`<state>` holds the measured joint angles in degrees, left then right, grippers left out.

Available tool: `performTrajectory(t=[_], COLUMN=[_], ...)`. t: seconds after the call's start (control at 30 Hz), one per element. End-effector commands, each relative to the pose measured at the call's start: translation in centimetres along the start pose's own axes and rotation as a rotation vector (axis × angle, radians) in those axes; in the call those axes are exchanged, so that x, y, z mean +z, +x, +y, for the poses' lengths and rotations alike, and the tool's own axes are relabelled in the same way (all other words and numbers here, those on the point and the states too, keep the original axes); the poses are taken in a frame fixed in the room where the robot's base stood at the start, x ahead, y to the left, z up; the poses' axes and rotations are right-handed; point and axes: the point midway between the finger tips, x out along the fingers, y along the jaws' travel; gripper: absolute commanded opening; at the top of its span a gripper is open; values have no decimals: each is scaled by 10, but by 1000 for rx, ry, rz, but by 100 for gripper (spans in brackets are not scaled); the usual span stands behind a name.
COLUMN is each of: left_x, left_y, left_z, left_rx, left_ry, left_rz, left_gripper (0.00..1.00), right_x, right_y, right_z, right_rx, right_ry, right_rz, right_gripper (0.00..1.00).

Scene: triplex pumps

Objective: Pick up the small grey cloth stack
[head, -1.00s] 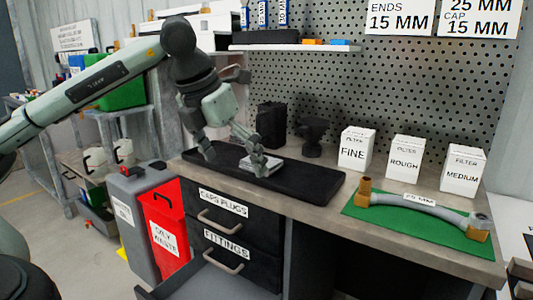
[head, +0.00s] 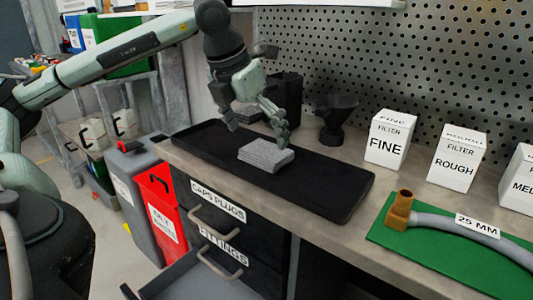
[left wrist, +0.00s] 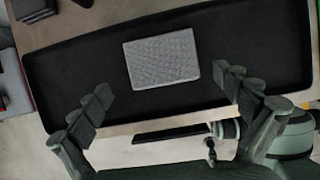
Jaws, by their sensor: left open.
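The small grey cloth stack (head: 266,154) lies on the black tray (head: 335,204) on the workbench. In the left wrist view the stack (left wrist: 162,58) shows as a grey rectangle, a little tilted, on the black tray (left wrist: 80,65). My left gripper (head: 258,122) is open and empty, above and behind the stack in the head view. In the left wrist view its two fingers (left wrist: 165,100) stand wide apart, one at each side and lower than the stack. I see no contact with the cloth. My right gripper is not in view.
A dark holder (head: 285,97) and a black funnel-like part (head: 336,120) stand behind the tray. White filter boxes (head: 388,139) are to the right. A hose (head: 445,222) lies on a green mat (head: 385,235). A drawer below is open (head: 190,280).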

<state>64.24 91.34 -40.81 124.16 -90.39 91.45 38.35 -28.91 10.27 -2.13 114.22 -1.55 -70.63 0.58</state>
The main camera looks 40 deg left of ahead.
Motion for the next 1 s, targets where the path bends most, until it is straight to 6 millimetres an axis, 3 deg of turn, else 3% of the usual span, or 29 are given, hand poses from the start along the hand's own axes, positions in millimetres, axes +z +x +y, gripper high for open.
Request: performTrajectory(t=[0.2, 0.53, 0.87, 1.0], left_x=[0, 0, 0, 0], left_y=[31, 38, 38, 37], left_z=[-3, -3, -3, -3], left_rx=[0, -1, -1, -1], left_ry=[1, 1, 1, 1], left_rz=[3, 0, 0, 0], left_gripper=[100, 99, 58, 55], right_x=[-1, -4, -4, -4], right_y=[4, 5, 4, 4], right_z=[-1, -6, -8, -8], right_rx=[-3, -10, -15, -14], right_ry=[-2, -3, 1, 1], right_rz=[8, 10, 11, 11], right_gripper=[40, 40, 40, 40])
